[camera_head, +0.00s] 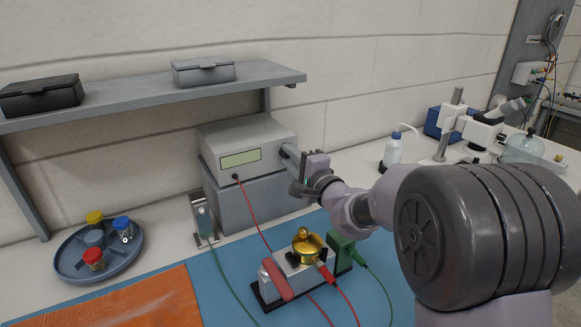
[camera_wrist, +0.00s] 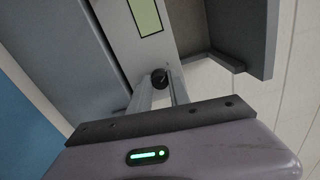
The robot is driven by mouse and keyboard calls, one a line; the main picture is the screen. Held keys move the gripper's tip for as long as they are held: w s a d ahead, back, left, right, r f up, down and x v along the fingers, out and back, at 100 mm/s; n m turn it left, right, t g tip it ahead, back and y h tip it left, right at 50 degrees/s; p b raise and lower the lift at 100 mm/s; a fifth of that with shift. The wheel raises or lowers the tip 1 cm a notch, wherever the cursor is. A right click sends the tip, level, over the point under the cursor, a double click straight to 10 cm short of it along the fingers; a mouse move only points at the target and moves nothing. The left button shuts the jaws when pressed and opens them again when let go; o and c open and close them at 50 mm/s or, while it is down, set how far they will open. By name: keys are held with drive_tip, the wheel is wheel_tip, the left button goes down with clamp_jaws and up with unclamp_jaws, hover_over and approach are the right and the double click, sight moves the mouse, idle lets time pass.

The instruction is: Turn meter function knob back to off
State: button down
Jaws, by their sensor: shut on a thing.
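The meter (camera_head: 222,146) is a light grey box with a greenish display (camera_head: 240,158), standing on a darker grey block by the wall. In the wrist view its display (camera_wrist: 146,16) is above the black round function knob (camera_wrist: 158,80). My gripper (camera_head: 289,154) reaches the right side of the meter's front from the right. In the wrist view, my gripper's two pale fingers (camera_wrist: 162,84) are on either side of the knob, shut on it. The knob's pointer and markings cannot be read.
A red lead (camera_head: 250,212) runs from the meter's front. A gold-topped fixture (camera_head: 307,243) with red and green clips stands on the blue mat (camera_head: 228,284). A round tray (camera_head: 75,270) holds several small jars.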

drive_tip(key=shift+n+b, duration=0.4)
drive_tip(key=shift+n, duration=0.2)
drive_tip(key=c, duration=1.2)
unclamp_jaws()
drive_tip(key=shift+s, duration=0.1)
drive_tip(key=p+v, duration=0.2)
drive_tip(key=v, duration=1.5)
drive_tip(key=shift+s+d, duration=0.1)
drive_tip(key=shift+d, duration=0.05)
